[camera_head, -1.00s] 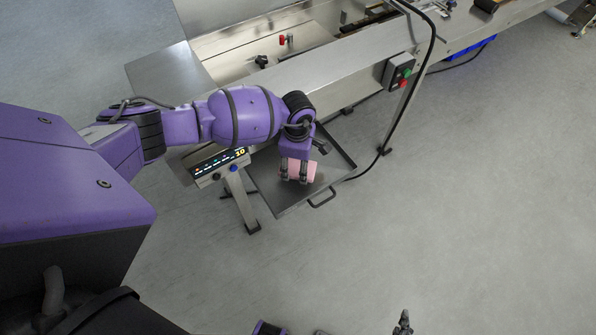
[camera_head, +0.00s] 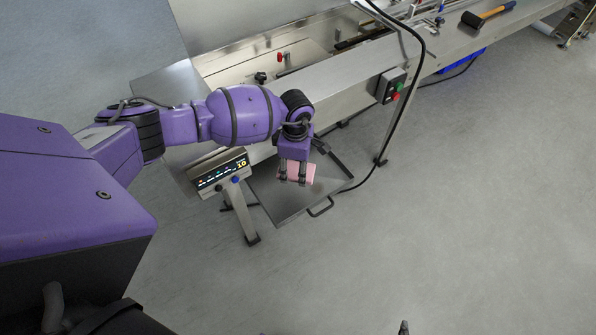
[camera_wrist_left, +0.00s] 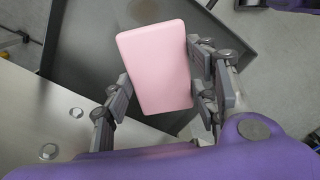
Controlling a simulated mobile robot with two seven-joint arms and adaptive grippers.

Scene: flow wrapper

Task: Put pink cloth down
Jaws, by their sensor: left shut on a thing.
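The pink cloth (camera_head: 298,172) looks like a flat pink block. My left gripper (camera_head: 294,180) is shut on it and holds it over the grey metal tray (camera_head: 282,203) in the head view. In the left wrist view the cloth (camera_wrist_left: 155,66) sits between the two fingers of my left gripper (camera_wrist_left: 160,92), with the tray (camera_wrist_left: 85,45) behind it. I cannot tell how high the cloth is above the tray floor. A dark object at the bottom edge of the head view may be part of my right gripper (camera_head: 404,327), but its fingers cannot be made out.
The metal flow wrapper (camera_head: 335,85) runs along the back, with a control panel (camera_head: 222,172) left of the tray and a switch box (camera_head: 391,86) to the right. A black cable (camera_head: 424,50) hangs down near the tray. A hammer (camera_head: 487,15) lies far right. Open floor is at right.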

